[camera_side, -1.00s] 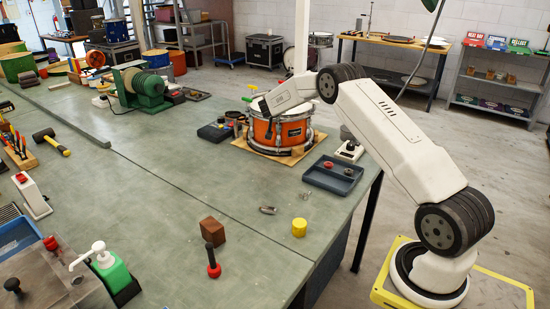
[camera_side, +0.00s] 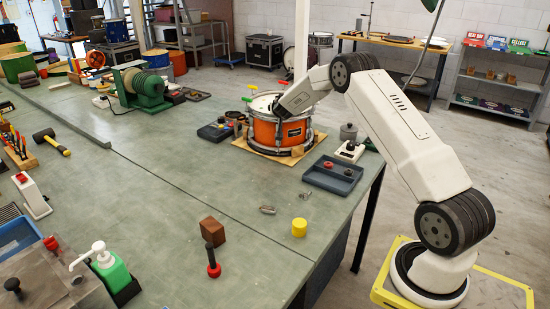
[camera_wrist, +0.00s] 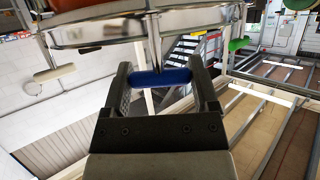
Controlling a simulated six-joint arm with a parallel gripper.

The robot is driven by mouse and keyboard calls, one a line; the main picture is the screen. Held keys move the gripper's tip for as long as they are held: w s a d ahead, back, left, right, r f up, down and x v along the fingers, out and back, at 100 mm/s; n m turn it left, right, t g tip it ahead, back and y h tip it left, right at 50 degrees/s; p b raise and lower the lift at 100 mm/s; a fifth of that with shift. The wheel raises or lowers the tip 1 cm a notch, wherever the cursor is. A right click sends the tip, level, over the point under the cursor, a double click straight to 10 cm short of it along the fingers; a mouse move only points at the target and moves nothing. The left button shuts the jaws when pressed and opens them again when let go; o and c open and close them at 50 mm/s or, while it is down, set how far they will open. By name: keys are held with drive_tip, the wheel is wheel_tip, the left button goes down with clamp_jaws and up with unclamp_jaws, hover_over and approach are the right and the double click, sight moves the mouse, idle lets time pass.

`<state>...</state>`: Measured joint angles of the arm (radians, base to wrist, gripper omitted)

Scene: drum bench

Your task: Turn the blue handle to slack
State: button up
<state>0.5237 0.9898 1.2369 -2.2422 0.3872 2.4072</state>
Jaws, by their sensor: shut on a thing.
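The blue handle (camera_wrist: 160,77) is a short bar on a thin rod below the drum's chrome hoop (camera_wrist: 110,32) in the wrist view. My gripper (camera_wrist: 161,80) is shut on it, with one dark finger at each end of the bar. The orange drum (camera_side: 265,133) stands on a wooden board (camera_side: 243,143) in the side view. There my gripper (camera_side: 277,108) is at the drum's top rim, and the blue handle cannot be made out.
A cream handle (camera_wrist: 54,73) and a green handle (camera_wrist: 238,44) are on the same hoop, either side of the blue one. A dark tray (camera_side: 333,174) and a scale-like device (camera_side: 350,151) lie right of the drum.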

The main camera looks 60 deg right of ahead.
drive_tip(key=shift+w+r+n+t+y, duration=0.1)
drive_tip(key=shift+r+n+t+y, duration=0.2)
drive_tip(key=shift+n+t+y, duration=0.25)
drive_tip(key=o, duration=1)
drive_tip(key=shift+o, duration=0.6)
drive_tip(key=shift+f, duration=0.2)
drive_tip(key=shift+s+a, duration=0.15)
drive_tip(key=shift+s, duration=0.05)
drive_tip(key=v, duration=0.7)
drive_tip(key=shift+a+r, duration=0.2)
drive_tip(key=shift+r, duration=0.05)
drive_tip(key=shift+s, duration=0.1)
